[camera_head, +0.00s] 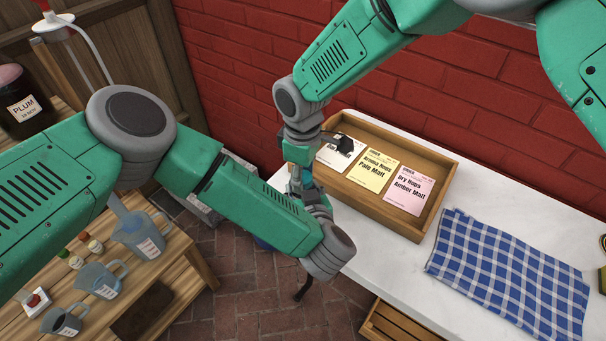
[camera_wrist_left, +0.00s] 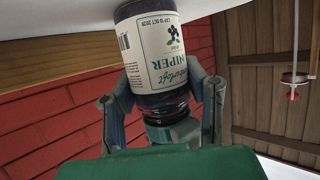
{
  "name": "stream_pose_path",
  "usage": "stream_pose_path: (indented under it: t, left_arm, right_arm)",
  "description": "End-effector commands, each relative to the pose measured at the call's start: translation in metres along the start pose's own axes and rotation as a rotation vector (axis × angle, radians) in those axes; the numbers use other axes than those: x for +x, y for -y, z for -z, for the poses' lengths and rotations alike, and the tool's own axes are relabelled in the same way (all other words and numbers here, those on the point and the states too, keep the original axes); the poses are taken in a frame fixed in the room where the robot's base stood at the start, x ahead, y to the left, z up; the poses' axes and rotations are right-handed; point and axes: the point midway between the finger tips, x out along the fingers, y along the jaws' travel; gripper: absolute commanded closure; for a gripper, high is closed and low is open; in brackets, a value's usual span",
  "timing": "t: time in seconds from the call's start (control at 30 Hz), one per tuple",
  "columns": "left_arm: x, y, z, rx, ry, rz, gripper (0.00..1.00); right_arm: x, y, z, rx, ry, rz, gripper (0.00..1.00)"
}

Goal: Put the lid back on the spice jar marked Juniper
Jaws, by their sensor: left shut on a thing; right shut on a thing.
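The spice jar (camera_wrist_left: 168,55) fills the upper middle of the left wrist view. Its pale label shows part of the word Juniper, and its dark, glassy narrow end points down the picture. My left gripper (camera_wrist_left: 160,92) has a finger on each side of it and is shut on it. In the head view my left gripper (camera_head: 309,203) is mostly behind my own arm. My right gripper (camera_head: 300,165) is close above it, over the gap beside the white counter, and is shut. What it holds is hidden, and I cannot make out the lid in either view.
A wooden tray (camera_head: 436,151) with several malt and hop packets stands on the white counter (camera_head: 408,262). A blue checked cloth (camera_head: 510,275) lies to its right. A wooden table (camera_head: 172,272) at left bears jugs and small jars. A red brick wall (camera_head: 470,95) stands behind.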

Motion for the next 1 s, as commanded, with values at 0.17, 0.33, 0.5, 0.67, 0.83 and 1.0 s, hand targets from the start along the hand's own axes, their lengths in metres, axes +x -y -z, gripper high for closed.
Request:
stream_pose_path:
  t: [0.17, 0.33, 0.5, 0.67, 0.83, 1.0]
  left_arm:
    - [-0.002, -0.002, -0.001, 0.001, 0.003, -0.007, 1.00]
    - [-0.003, -0.003, -0.001, 0.001, 0.003, -0.008, 1.00]
    - [-0.003, -0.003, -0.001, 0.001, 0.003, -0.007, 1.00]
    - [-0.002, -0.002, -0.001, 0.000, 0.002, -0.004, 1.00]
    - [-0.001, -0.001, 0.000, 0.000, 0.001, -0.003, 1.00]
    - [-0.001, -0.001, 0.000, 0.000, 0.001, -0.002, 1.00]
  right_arm:
    - [-0.002, -0.002, 0.003, 0.079, -0.008, -0.005, 0.97]
    - [-0.002, -0.002, 0.003, 0.076, -0.009, -0.005, 0.97]
    - [-0.002, -0.002, 0.002, 0.075, -0.008, -0.004, 0.42]
    - [-0.001, -0.001, 0.002, 0.074, -0.005, -0.003, 0.42]
    - [-0.005, -0.001, 0.001, 0.074, -0.005, -0.003, 0.42]
    - [-0.025, -0.002, 0.001, 0.074, -0.005, -0.003, 0.42]
